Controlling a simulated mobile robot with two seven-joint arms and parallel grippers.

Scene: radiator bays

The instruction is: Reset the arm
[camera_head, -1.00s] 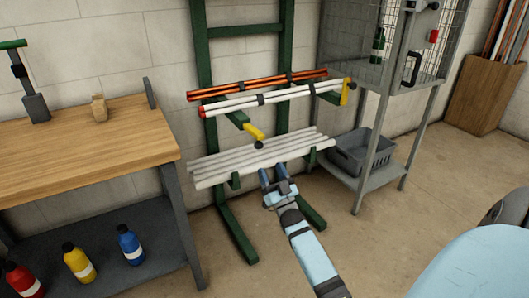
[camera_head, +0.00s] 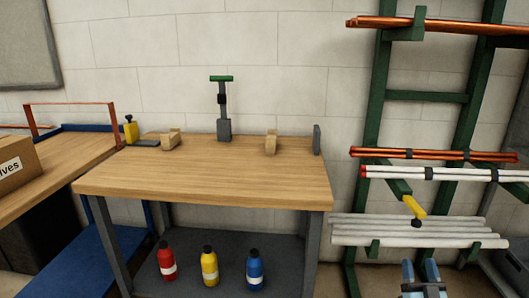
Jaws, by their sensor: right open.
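My right gripper (camera_head: 422,274) shows at the bottom right of the head view, with its two blue fingers apart and nothing between them. It is in front of and below the grey pipes (camera_head: 410,232) on the lower arms of the green rack (camera_head: 374,110). Most of the right arm is cut off by the lower edge. My left gripper is not in view.
A wooden workbench (camera_head: 210,185) stands in the middle, with red (camera_head: 166,262), yellow (camera_head: 209,266) and blue (camera_head: 255,270) bottles on its lower shelf. Copper pipes (camera_head: 430,154) and white pipes (camera_head: 460,175) lie on the rack. A cardboard box (camera_head: 15,165) sits at left.

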